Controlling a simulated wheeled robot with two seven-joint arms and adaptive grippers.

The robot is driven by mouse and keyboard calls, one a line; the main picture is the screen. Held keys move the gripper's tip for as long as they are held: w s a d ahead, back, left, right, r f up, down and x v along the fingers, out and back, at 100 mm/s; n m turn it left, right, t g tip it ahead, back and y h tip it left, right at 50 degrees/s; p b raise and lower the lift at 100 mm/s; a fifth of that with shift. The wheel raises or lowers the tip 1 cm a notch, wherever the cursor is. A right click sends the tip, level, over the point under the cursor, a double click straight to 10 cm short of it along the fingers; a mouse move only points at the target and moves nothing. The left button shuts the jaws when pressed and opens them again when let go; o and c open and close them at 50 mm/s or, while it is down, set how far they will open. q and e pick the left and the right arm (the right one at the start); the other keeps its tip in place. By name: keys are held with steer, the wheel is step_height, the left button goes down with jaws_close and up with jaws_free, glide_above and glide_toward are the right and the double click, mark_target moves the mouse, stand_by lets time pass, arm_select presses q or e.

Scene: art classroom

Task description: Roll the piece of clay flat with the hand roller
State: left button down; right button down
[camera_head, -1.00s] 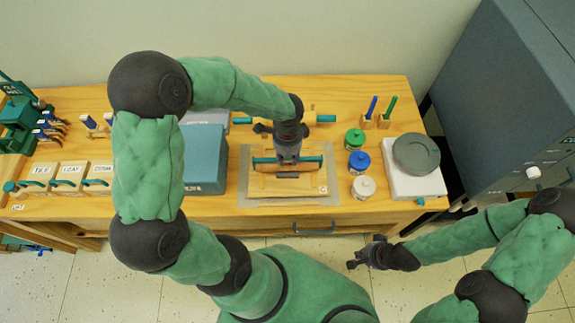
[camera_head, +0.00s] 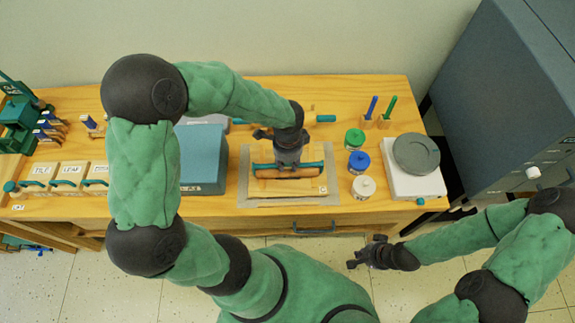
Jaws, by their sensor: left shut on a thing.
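My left gripper (camera_head: 288,158) is over the work board on the table, shut on the hand roller (camera_head: 312,166). The roller has teal handles and a wooden barrel and lies left to right across the board (camera_head: 328,190). The gripper covers the middle of the roller. The clay is hard to tell apart under the roller and gripper; I cannot tell its shape. My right gripper (camera_head: 356,258) hangs low in front of the table, away from the board, and looks empty. Its fingers look apart.
A blue-grey box (camera_head: 203,160) stands left of the board. Blue, green and white jars (camera_head: 358,161) stand to its right, before a white stand with a grey disc (camera_head: 416,153). Another teal-handled roller (camera_head: 325,118) lies behind. A large dark cabinet (camera_head: 500,90) stands at the right.

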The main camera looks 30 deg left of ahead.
arm_select(q)
steer(key=shift+w+a+f, duration=0.2)
steer(key=shift+w+a, duration=0.2)
steer(key=shift+w, duration=0.2)
steer(key=shift+w+a+f, duration=0.15)
steer(key=shift+w+a, duration=0.2)
steer(key=shift+w, duration=0.3)
steer(key=shift+w+a+r+p, duration=0.15)
steer(key=shift+w+a+p, duration=0.1)
steer(key=shift+w+a, duration=0.35)
steer(key=shift+w+a+r+p, duration=0.1)
steer(key=shift+w+a+p, duration=0.15)
steer(key=shift+w, duration=0.5)
steer(key=shift+s, duration=0.1)
